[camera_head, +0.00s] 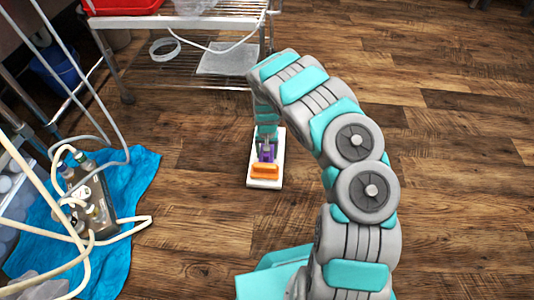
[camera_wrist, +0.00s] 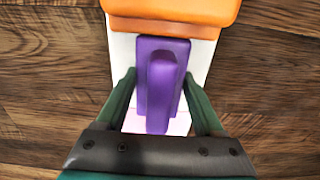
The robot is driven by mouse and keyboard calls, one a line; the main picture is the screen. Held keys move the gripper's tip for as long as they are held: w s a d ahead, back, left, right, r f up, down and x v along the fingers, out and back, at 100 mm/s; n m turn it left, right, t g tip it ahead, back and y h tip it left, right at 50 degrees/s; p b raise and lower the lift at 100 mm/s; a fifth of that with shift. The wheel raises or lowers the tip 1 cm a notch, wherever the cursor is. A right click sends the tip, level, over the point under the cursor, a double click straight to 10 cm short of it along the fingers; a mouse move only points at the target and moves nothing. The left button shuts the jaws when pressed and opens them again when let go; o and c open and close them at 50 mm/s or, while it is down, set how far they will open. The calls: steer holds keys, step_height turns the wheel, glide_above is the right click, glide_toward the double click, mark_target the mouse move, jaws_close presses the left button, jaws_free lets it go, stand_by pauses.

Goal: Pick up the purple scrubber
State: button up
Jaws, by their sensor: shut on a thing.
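The purple scrubber (camera_wrist: 160,85) is between the two green fingers of my gripper (camera_wrist: 164,100) in the wrist view. The fingers are shut on it from both sides. In the head view the scrubber (camera_head: 266,153) shows as a small purple piece at the end of my arm, which partly hides it. It is over a white board (camera_head: 280,145) on the wooden floor. I cannot tell whether the scrubber touches the board. An orange thing (camera_head: 265,171) is beside it on the near end of the board; it also shows at the top of the wrist view (camera_wrist: 175,12).
A metal wire rack (camera_head: 190,65) stands at the back left, with a red tray on top. On the left, a blue cloth (camera_head: 135,185) lies under bottles (camera_head: 90,195) and pale hoses (camera_head: 130,230). The wooden floor on the right is clear.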

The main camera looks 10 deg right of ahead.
jaws_close()
steer(key=shift+r, duration=0.1)
step_height(320, 180, up, 10)
steer(key=shift+f+p, duration=0.1)
steer(key=shift+p, duration=0.65)
